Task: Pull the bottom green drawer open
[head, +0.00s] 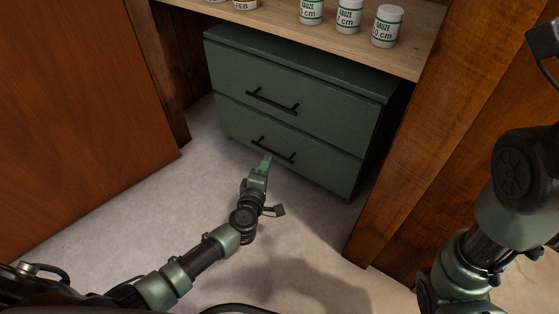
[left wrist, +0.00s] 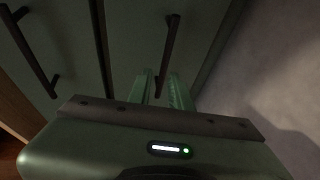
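The green cabinet has two drawers with dark bar handles, and both fronts look shut and flush. The bottom green drawer (head: 325,165) has its bar handle (head: 273,150) across the front; this handle also shows in the left wrist view (left wrist: 170,45). My left gripper (head: 266,160) is at this handle, near its middle. In the left wrist view its two fingers (left wrist: 161,88) are apart, with the near end of the visible bar between them. I cannot tell whether they touch the bar. My right arm shows at the right edge of the head view, but its gripper is out of view.
The top drawer's handle (head: 272,102) is just above. A wooden shelf (head: 400,58) with several white gauze tubs (head: 387,26) is over the cabinet. A wooden panel (head: 70,110) stands at left and a wooden post (head: 420,150) at right. The pale floor in front is clear.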

